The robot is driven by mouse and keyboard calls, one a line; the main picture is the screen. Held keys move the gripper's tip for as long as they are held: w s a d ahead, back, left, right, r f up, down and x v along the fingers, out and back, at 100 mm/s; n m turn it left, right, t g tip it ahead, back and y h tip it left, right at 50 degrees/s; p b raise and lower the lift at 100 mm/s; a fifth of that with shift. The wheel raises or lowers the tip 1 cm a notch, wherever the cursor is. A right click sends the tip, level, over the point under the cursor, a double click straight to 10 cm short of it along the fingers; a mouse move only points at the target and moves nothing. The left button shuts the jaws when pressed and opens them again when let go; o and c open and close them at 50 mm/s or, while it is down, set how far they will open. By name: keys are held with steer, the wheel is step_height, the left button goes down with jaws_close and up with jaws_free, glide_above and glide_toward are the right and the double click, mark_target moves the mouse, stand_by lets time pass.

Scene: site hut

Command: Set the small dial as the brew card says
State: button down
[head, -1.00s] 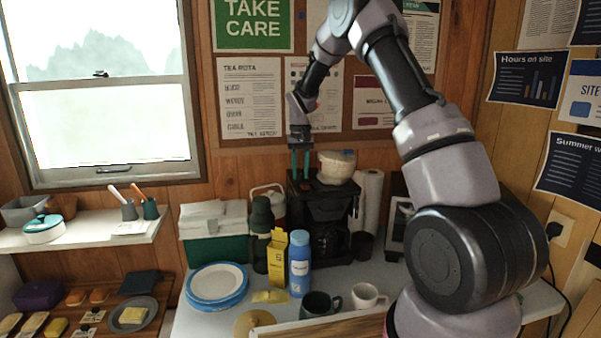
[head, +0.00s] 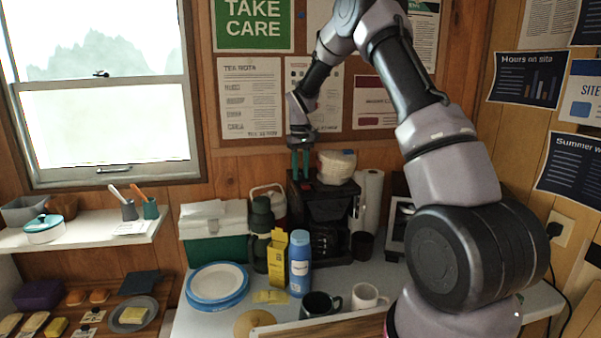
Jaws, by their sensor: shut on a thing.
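The black coffee machine (head: 330,205) stands at the back of the counter. My gripper (head: 300,177) points down at the left part of its top, its teal fingers close together. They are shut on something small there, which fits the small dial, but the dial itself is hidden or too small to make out. A small red part (head: 307,187) shows on the machine just below the fingertips. I cannot pick out the brew card for certain; a white sheet (head: 328,118) on the board behind my arm is partly covered and its text is unreadable.
A stack of filters (head: 336,165) sits on the machine's top, right of my gripper. A paper roll (head: 369,200) stands to the right. A dark green flask (head: 262,225), yellow box (head: 277,257) and blue bottle (head: 300,265) stand in front and left. Mugs (head: 369,297) are nearer.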

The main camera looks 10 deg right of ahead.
mark_target(301, 174)
steer(key=c, duration=0.6)
jaws_free()
steer(key=shift+r, duration=0.15)
step_height(301, 174, up, 11)
steer(key=shift+f, duration=0.2)
steer(key=shift+r, duration=0.1)
steer(key=s+d+r+m+t+y, duration=0.1)
steer(key=s+d+r+m+t, duration=0.25)
steer(key=s+r, duration=1.2)
steer(key=s+d+f+m+t+y, duration=0.1)
steer(key=s+d+f+m+t, duration=0.1)
steer(key=s, duration=1.9)
steer(key=shift+s+f+m+t, duration=0.2)
steer(key=shift+s+m+t, duration=0.2)
steer(key=shift+m+t, duration=0.5)
